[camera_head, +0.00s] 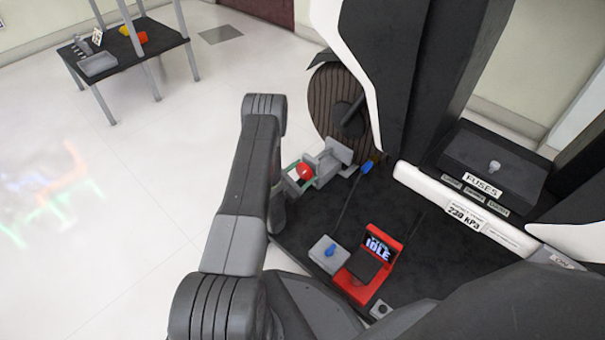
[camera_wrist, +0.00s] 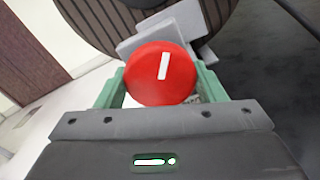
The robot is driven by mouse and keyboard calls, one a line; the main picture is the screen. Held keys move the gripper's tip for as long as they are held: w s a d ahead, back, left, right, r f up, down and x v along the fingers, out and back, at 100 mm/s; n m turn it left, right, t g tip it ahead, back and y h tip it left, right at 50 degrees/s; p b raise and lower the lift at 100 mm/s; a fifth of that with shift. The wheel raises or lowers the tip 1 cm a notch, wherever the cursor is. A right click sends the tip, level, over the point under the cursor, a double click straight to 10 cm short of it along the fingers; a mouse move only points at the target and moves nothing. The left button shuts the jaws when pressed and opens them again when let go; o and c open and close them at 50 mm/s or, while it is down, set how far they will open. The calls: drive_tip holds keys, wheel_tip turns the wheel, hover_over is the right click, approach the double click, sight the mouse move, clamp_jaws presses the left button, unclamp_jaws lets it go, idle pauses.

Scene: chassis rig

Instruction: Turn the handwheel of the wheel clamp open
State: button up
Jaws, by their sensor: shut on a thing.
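The red handwheel (camera_wrist: 161,74) with a white mark fills the middle of the wrist view. Its white mark stands nearly upright, leaning slightly right. My gripper (camera_wrist: 160,90) is shut on the handwheel, with a green finger at each side of it. In the head view the handwheel (camera_head: 304,172) is small, at the end of my arm. The grey wheel clamp (camera_head: 331,160) stands beside the brown ribbed wheel (camera_head: 338,100); part of it is hidden behind the handwheel in the wrist view.
A red device reading IDLE (camera_head: 374,262) and a grey box with a blue knob (camera_head: 328,253) stand on the dark mat. A dark fuse box (camera_head: 500,165) is at the right. A table (camera_head: 130,50) with small items stands far left.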

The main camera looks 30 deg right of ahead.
drive_tip(key=n+b, duration=0.1)
drive_tip(key=n, duration=0.2)
drive_tip(key=shift+f, duration=0.1)
drive_tip(key=shift+n+b, duration=0.35)
drive_tip(key=shift+n, duration=1.75)
drive_tip(key=o, duration=1)
drive_tip(key=p+v, duration=0.4)
drive_tip(key=v, duration=1)
drive_tip(key=shift+d, duration=0.1)
drive_tip(key=shift+d, duration=0.1)
